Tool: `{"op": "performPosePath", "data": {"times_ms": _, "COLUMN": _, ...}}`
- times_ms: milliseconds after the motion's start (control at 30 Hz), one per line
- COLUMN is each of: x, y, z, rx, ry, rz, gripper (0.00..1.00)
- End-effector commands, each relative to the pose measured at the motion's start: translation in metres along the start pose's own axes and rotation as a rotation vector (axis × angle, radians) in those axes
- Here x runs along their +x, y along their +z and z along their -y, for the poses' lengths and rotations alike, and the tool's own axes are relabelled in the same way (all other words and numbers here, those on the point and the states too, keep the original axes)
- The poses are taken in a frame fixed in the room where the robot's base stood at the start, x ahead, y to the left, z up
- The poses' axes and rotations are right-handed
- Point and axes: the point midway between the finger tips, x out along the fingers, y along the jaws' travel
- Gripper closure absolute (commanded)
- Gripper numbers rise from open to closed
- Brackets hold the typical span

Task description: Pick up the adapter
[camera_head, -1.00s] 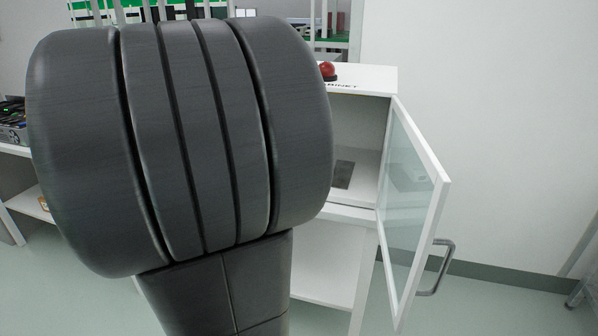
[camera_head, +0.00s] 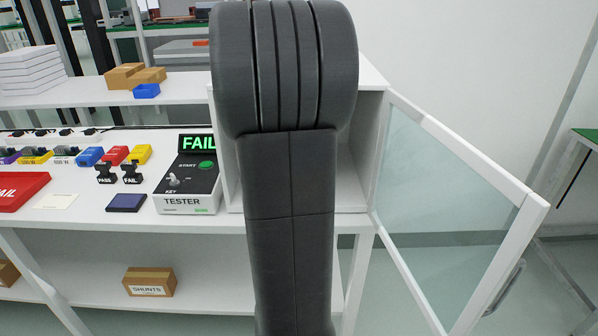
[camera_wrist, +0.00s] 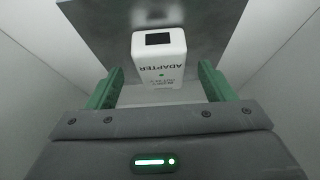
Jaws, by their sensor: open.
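The adapter (camera_wrist: 160,65) is a small white block with a dark window on top and the word ADAPTER printed on it, seen upside down. It shows in the wrist view near the top middle, in front of a grey plate (camera_wrist: 215,30). My gripper (camera_wrist: 158,85) is open, its two green fingers to the left and right of the adapter with gaps on both sides. In the head view my own arm hides the gripper and the adapter.
The white cabinet (camera_head: 374,130) stands with its glass door (camera_head: 450,190) swung open to the right. Left of it, the bench holds a tester (camera_head: 189,185) reading FAIL, a dark blue pad (camera_head: 126,203) and coloured blocks. Pale walls (camera_wrist: 50,80) flank my gripper closely.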

Motion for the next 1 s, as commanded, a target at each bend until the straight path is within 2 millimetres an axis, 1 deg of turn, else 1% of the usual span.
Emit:
{"op": "performPosePath", "data": {"times_ms": 33, "x": 0.004, "y": -0.007, "z": 0.000, "rx": 0.001, "ry": 0.000, "rz": 0.000, "gripper": 0.25}}
{"op": "performPosePath", "data": {"times_ms": 100, "x": 0.009, "y": -0.013, "z": 0.000, "rx": 0.002, "ry": 0.000, "rz": 0.000, "gripper": 0.25}}
{"op": "performPosePath", "data": {"times_ms": 233, "x": 0.019, "y": -0.011, "z": 0.000, "rx": 0.001, "ry": 0.000, "rz": 0.002, "gripper": 0.25}}
{"op": "performPosePath", "data": {"times_ms": 467, "x": 0.019, "y": -0.012, "z": 0.000, "rx": 0.001, "ry": 0.000, "rz": 0.000, "gripper": 0.25}}
{"op": "performPosePath", "data": {"times_ms": 500, "x": 0.019, "y": -0.012, "z": 0.000, "rx": 0.001, "ry": 0.000, "rz": 0.000, "gripper": 0.32}}
{"op": "performPosePath", "data": {"times_ms": 567, "x": 0.019, "y": -0.012, "z": 0.000, "rx": 0.001, "ry": 0.000, "rz": 0.000, "gripper": 0.44}}
{"op": "performPosePath", "data": {"times_ms": 600, "x": 0.019, "y": -0.012, "z": 0.000, "rx": 0.000, "ry": 0.000, "rz": 0.000, "gripper": 0.52}}
{"op": "performPosePath", "data": {"times_ms": 733, "x": 0.019, "y": -0.012, "z": 0.000, "rx": 0.000, "ry": 0.000, "rz": 0.000, "gripper": 0.78}}
{"op": "performPosePath", "data": {"times_ms": 767, "x": 0.018, "y": -0.012, "z": 0.000, "rx": 0.000, "ry": 0.000, "rz": -0.001, "gripper": 0.80}}
{"op": "performPosePath", "data": {"times_ms": 800, "x": 0.018, "y": -0.012, "z": 0.000, "rx": 0.000, "ry": -0.001, "rz": -0.001, "gripper": 0.84}}
{"op": "performPosePath", "data": {"times_ms": 1000, "x": 0.018, "y": -0.013, "z": 0.000, "rx": 0.000, "ry": -0.001, "rz": -0.002, "gripper": 0.84}}
